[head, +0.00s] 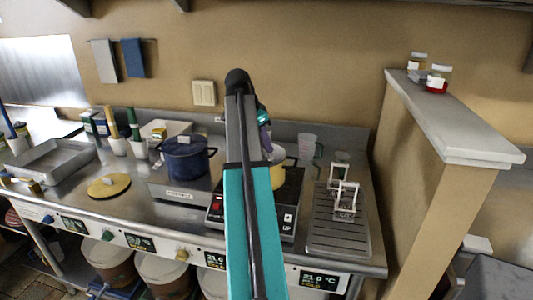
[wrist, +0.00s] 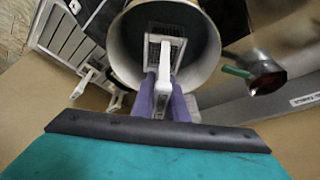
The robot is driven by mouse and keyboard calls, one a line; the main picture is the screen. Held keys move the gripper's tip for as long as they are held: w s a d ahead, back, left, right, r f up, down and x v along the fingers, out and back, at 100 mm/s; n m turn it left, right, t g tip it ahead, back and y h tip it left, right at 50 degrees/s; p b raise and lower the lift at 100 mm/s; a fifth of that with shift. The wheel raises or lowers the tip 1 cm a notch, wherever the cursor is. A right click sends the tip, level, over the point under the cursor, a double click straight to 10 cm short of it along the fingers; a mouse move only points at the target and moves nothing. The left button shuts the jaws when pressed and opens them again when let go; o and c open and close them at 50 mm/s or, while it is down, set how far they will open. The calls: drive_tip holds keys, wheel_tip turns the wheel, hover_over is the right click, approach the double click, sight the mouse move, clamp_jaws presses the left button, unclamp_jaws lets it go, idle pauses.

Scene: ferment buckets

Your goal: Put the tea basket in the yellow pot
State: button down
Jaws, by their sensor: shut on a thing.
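The yellow pot (head: 279,157) stands at the back of the black hot plate in the head view, mostly hidden behind my arm. In the wrist view I look into its round mouth, past the pale rim (wrist: 214,50). The tea basket (wrist: 167,49), a white mesh frame with a white handle, lies within the outline of the mouth. I cannot tell how deep it sits. My gripper (wrist: 163,82), with purple fingers, is shut on the basket's handle.
A dark blue pot (head: 186,158) stands left of the hot plate (head: 288,208). Two similar white-framed baskets stand on the drip tray (head: 338,238) at right. A clear jug (head: 307,146) with a green handle stands behind. A yellow lid (head: 108,187) lies at left. A ledge wall (head: 445,120) bounds the right.

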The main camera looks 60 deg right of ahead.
sight(267, 155)
drive_tip(key=shift+f+p, duration=0.35)
drive_tip(key=shift+f, duration=1.5)
drive_tip(key=shift+f, duration=0.15)
drive_tip(key=c, duration=1.7)
unclamp_jaws()
drive_tip(key=shift+c, duration=0.2)
drive_tip(key=b+v, duration=0.1)
drive_tip(key=v, duration=1.1)
drive_tip(key=shift+b, duration=0.4)
